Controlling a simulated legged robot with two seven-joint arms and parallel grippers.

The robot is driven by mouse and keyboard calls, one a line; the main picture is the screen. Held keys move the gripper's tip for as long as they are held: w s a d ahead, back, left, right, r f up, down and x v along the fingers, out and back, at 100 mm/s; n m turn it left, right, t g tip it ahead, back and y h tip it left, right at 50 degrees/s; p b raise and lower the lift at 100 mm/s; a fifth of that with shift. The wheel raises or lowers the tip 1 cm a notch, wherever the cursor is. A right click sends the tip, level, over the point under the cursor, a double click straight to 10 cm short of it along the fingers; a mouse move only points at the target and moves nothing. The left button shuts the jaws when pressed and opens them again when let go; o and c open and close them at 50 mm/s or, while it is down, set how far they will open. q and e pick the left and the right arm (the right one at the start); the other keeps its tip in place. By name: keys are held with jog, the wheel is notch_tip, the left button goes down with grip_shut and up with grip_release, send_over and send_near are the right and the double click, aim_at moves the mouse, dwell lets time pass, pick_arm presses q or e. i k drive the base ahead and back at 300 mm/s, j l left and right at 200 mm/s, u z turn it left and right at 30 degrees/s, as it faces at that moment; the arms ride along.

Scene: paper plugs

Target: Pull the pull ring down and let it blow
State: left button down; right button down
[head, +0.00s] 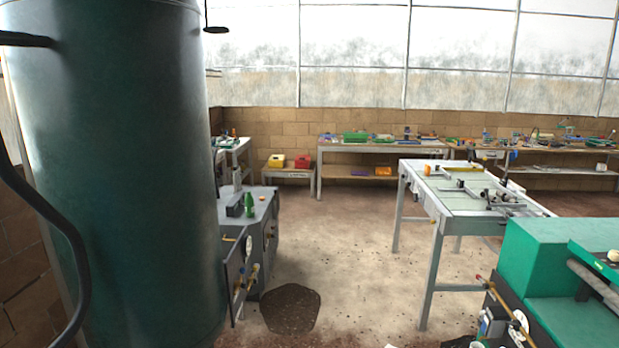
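A dark flat ring or disc (216,30) hangs from a thin dark rod at the top of the head view, just right of the big green tank. It looks like the pull ring, but it is small and seen nearly edge-on, so I cannot tell whether its middle is open. The rod's upper end is cut off by the top of the picture. Neither of my grippers can be made out in this view. Nothing is seen touching the ring.
A tall green tank (125,170) with a black hose (55,220) fills the left. A grey cabinet (265,225) bears a green bottle (249,203). A metal worktable (440,205) and green machine (540,262) stand right. The floor between is mostly clear, with a dark patch (291,308).

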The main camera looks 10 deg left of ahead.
aim_at(218, 29)
jog(key=i+u, duration=0.15)
jog(key=i, duration=0.4)
jog(key=i+l+u, duration=0.15)
jog(key=i, duration=0.4)
jog(key=i+l+u, duration=0.15)
jog(key=i, duration=0.4)
jog(key=i+l+u, duration=0.1)
jog(key=i+l, duration=0.2)
jog(key=i, duration=0.2)
jog(key=i+l+u, duration=0.8)
jog(key=i, duration=0.15)
